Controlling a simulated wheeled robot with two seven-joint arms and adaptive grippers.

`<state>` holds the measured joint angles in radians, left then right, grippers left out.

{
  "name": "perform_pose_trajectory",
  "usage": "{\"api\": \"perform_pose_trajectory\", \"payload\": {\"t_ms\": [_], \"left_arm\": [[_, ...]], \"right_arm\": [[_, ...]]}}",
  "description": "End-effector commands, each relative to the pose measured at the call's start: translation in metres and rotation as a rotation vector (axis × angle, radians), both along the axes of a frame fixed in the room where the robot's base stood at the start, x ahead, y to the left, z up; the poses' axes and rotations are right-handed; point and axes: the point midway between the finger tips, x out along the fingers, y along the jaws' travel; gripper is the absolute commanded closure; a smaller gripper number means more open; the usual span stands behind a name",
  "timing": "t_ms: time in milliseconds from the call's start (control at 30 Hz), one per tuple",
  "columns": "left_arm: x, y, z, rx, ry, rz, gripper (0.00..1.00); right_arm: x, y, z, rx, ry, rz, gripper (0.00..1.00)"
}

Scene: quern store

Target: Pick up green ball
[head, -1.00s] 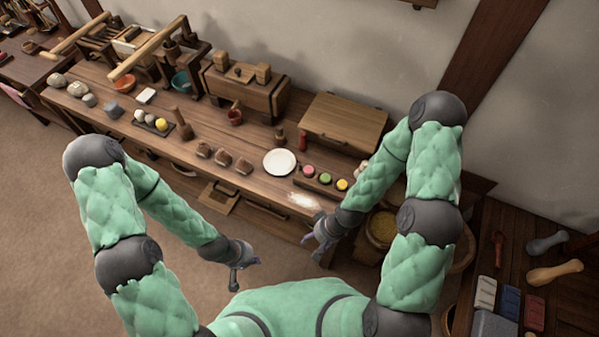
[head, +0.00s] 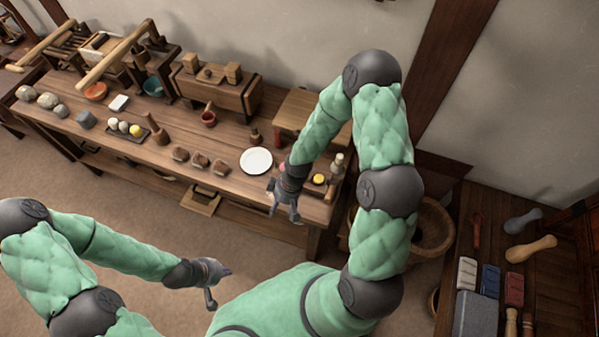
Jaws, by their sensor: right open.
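The green ball is hidden behind my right forearm and wrist in the head view. A sliver of a pink ball (head: 283,167) and a yellow ball (head: 319,179) show on either side of the wrist, on the right part of the long wooden bench (head: 225,150). My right gripper (head: 284,212) is open and empty, over the bench's front edge, and appears nearer to me than the balls. My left gripper (head: 218,286) hangs over the floor in front of the bench, its fingers apart and empty.
A white plate (head: 256,161) lies left of my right wrist. A small bottle (head: 337,163) stands behind the yellow ball. A wooden box (head: 297,110) is behind my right forearm. A side table (head: 500,235) stands at right.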

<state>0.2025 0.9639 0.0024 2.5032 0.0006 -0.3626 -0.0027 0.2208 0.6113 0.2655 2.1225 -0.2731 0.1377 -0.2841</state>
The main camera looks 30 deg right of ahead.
Motion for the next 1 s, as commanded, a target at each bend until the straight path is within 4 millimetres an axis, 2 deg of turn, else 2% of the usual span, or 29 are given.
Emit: {"api": "perform_pose_trajectory", "payload": {"t_ms": [167,400,500,600,767,1000], "left_arm": [[0.000,0.000,0.004,0.000,0.000,0.000,1.00],[0.000,0.000,0.012,0.000,0.000,0.000,1.00],[0.000,0.000,0.013,0.000,0.000,0.000,1.00],[0.000,0.000,0.014,0.000,0.000,0.000,1.00],[0.000,0.000,0.011,0.000,0.000,0.000,1.00],[0.000,0.000,0.001,0.000,0.000,0.000,1.00]], "right_arm": [[0.027,-0.025,0.029,-0.055,-0.045,0.136,0.40],[0.066,-0.087,0.094,-0.212,-0.086,0.392,0.40],[0.073,-0.107,0.114,-0.266,-0.086,0.460,0.40],[0.077,-0.118,0.125,-0.295,-0.081,0.496,0.40],[0.077,-0.123,0.120,-0.307,-0.075,0.511,0.40],[0.077,-0.123,0.085,-0.305,-0.075,0.508,0.40]]}}
